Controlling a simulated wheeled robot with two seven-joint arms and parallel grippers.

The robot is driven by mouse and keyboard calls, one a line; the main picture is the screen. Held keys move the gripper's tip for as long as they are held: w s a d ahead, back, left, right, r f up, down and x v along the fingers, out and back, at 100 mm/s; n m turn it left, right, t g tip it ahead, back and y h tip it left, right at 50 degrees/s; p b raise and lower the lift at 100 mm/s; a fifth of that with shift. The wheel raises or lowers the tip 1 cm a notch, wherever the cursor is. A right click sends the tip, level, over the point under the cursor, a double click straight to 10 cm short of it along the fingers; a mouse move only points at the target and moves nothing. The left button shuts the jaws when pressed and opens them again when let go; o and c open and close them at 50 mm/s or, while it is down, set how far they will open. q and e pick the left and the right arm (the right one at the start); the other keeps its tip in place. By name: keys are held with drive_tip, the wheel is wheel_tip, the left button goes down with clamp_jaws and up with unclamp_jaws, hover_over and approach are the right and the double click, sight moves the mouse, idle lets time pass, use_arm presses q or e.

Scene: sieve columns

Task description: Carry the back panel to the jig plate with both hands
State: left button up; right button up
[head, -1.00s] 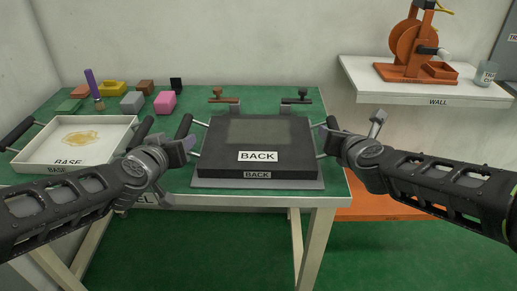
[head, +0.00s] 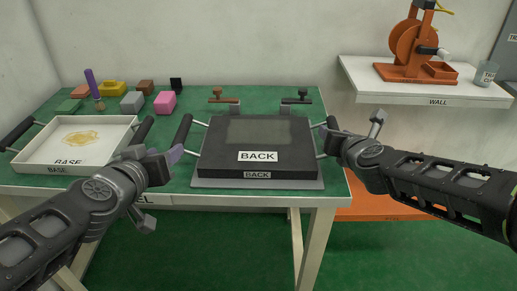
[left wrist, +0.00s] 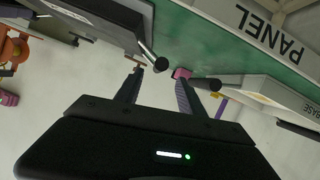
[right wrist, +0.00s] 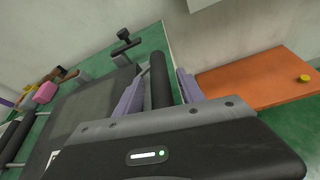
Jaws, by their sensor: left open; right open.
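The back panel (head: 225,160), a dark slab with a grey window and a BACK label, lies flat on the grey jig plate (head: 310,185). It has a black bar handle on each side, the left one (head: 183,128) and the right one (head: 333,125). My left gripper (head: 162,188) is open and empty, low and to the left of the left handle, apart from it.
A white BASE tray (head: 50,170) with its own handles stands at left, close to my left gripper. Several coloured blocks (head: 165,102) lie behind it. Two toggle clamps (head: 225,100) stand behind the panel. A WALL shelf (head: 430,94) is at right.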

drive_tip(key=v, duration=1.2)
use_arm(q)
drive_tip(key=shift+r, duration=0.1)
use_arm(e)
drive_tip(key=shift+r, duration=0.1)
use_arm(q)
wheel_tip(320, 180, up, 7)
drive_tip(key=p, duration=0.7)
use_arm(e)
wheel_tip(320, 180, up, 7)
use_arm(q)
wheel_tip(320, 180, up, 7)
drive_tip(key=p, duration=0.7)
drive_tip(key=shift+f, duration=0.2)
use_arm(e)
wheel_tip(320, 180, up, 7)
